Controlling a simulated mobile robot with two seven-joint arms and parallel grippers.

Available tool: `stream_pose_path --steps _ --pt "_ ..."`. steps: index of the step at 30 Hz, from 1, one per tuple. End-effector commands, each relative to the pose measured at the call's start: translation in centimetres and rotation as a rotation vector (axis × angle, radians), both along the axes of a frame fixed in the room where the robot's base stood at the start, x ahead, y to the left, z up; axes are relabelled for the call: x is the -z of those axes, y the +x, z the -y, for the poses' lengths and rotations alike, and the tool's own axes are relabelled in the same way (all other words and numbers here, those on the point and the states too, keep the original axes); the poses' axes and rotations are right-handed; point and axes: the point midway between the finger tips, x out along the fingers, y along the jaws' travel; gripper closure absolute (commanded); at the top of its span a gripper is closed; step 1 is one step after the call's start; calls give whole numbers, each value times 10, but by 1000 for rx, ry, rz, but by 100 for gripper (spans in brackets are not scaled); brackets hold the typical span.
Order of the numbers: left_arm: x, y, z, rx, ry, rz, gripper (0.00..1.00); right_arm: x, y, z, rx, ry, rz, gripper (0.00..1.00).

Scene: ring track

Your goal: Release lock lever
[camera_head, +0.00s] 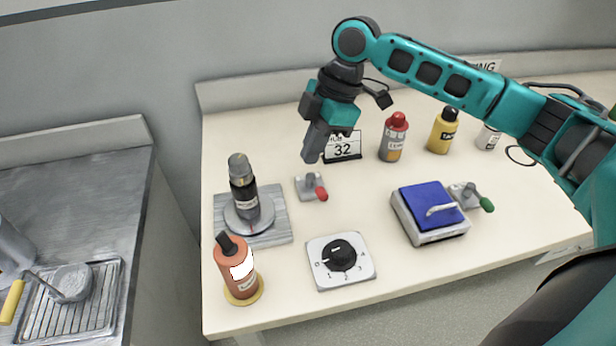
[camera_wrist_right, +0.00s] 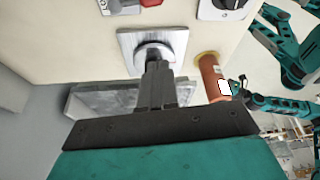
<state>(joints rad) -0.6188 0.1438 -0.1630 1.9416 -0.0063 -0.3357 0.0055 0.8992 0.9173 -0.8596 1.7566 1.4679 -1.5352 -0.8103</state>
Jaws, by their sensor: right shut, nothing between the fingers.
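A small lever with a red knob (camera_head: 320,193) stands on a grey metal base (camera_head: 305,186) in the middle of the table. The knob also shows at the top edge of the wrist view (camera_wrist_right: 151,2). My right gripper (camera_head: 313,158) hangs above and behind this lever, fingers shut and empty, apart from it. In the wrist view its shut fingers (camera_wrist_right: 156,72) cover part of a round disc. A second lever, with a green knob (camera_head: 487,204), sits beside a blue-topped box (camera_head: 430,204). My left arm seems to show at the right of the wrist view; its fingers are unclear.
A dark bottle (camera_head: 243,186) stands on the disc of a grey plate (camera_head: 278,229). An orange bottle (camera_head: 236,270) and a dial panel (camera_head: 363,272) are near the front.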

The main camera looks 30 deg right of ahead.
Motion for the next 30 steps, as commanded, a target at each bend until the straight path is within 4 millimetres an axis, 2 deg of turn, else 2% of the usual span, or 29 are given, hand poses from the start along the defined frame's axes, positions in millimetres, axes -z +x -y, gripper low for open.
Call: stream_pose_path --steps 10,14,17,28,30 --pt "3 -5 0 0 -1 -12 100 1 0 0 0 0 -1 100" --pt "4 -5 0 0 -1 -12 100 9 0 -3 -1 0 -3 100" --pt "6 -5 0 0 -1 -12 100 24 0 -9 -2 1 -1 100" --pt "14 -5 0 -1 -1 -11 100 97 2 -35 -2 0 -2 100" --pt "12 -5 0 -1 -1 -11 100 97 2 -20 6 -3 1 100"
